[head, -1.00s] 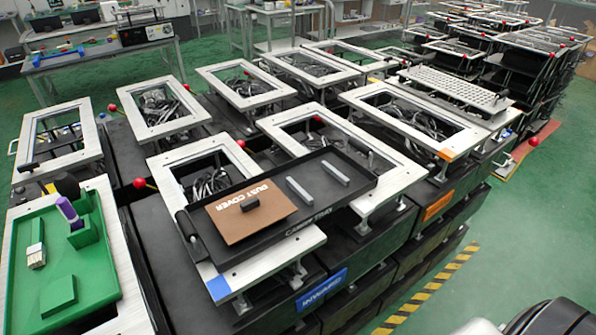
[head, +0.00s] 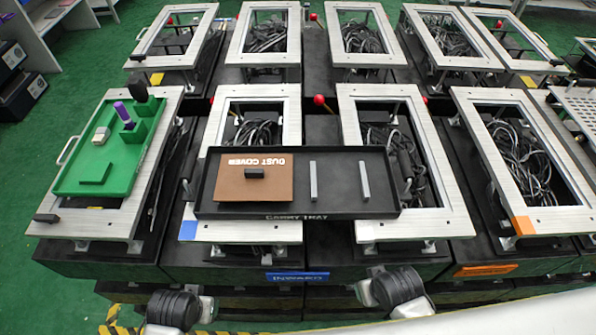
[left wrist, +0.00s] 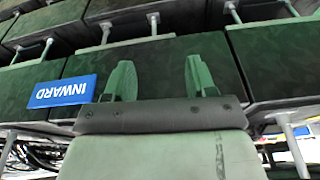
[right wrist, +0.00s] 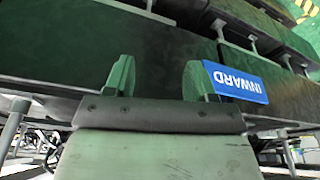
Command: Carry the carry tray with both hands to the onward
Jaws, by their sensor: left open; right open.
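The black carry tray (head: 345,209) lies across two pale frames in the head view, above the blue INWARD label (head: 299,277). It holds a brown dust cover (head: 230,187) with a dark knob and two grey bars (head: 313,181). An orange label (head: 487,269), its text unreadable, sits on the front further right, below a frame with an orange corner (head: 523,225). My left gripper (left wrist: 160,78) is open and empty, with the INWARD label beside it. My right gripper (right wrist: 158,78) is open and empty, near the same label. Neither wrist view shows the tray.
A green tray (head: 70,177) with a brush and a purple-topped item sits on the left frame. Red ball-topped levers (head: 319,100) stand between fixtures. Cables fill the open frames. A perforated plate (head: 580,108) lies at the far right. Green floor is open at left.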

